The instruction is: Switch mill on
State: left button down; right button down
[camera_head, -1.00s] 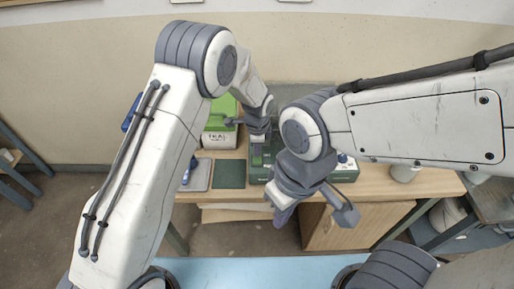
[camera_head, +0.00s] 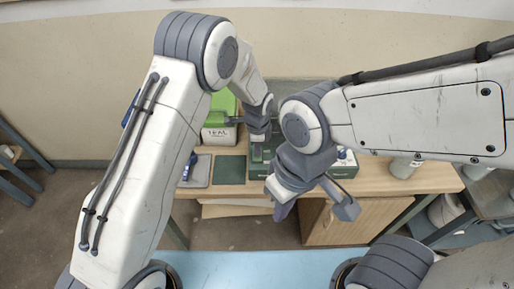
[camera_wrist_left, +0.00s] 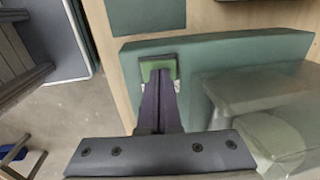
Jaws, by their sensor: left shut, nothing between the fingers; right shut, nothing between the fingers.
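The mill (camera_head: 262,170) is a dark green machine on the wooden bench, partly hidden behind my arms. In the left wrist view its green body (camera_wrist_left: 225,50) carries a small bright green switch (camera_wrist_left: 158,66) in a dark frame. My left gripper (camera_wrist_left: 161,76) is shut and empty, its dark fingertips overlapping the lower part of the switch. Whether they touch it I cannot tell. In the head view my left gripper (camera_head: 257,153) is over the mill, its tips hard to make out. My right gripper (camera_head: 279,212) is shut and empty, in front of the bench edge.
A green-lidded white bucket (camera_head: 219,134) stands left of the mill. A grey tray (camera_head: 197,172) and a dark green mat (camera_head: 230,170) lie on the bench (camera_head: 385,182). A clear cover (camera_wrist_left: 262,100) is beside the switch in the wrist view.

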pick_arm(q)
jog(key=shift+r+p, duration=0.45)
jog(key=shift+r, duration=0.15)
jog(key=r+p, duration=0.1)
jog(key=r, duration=0.1)
jog(key=r+p, duration=0.1)
jog(key=shift+s+p, duration=0.25)
jog(key=shift+p, duration=0.05)
notch_tip(320, 180, up, 10)
jog(key=s+b, duration=0.2)
jog(key=shift+f, duration=0.2)
jog(key=shift+b, duration=0.3)
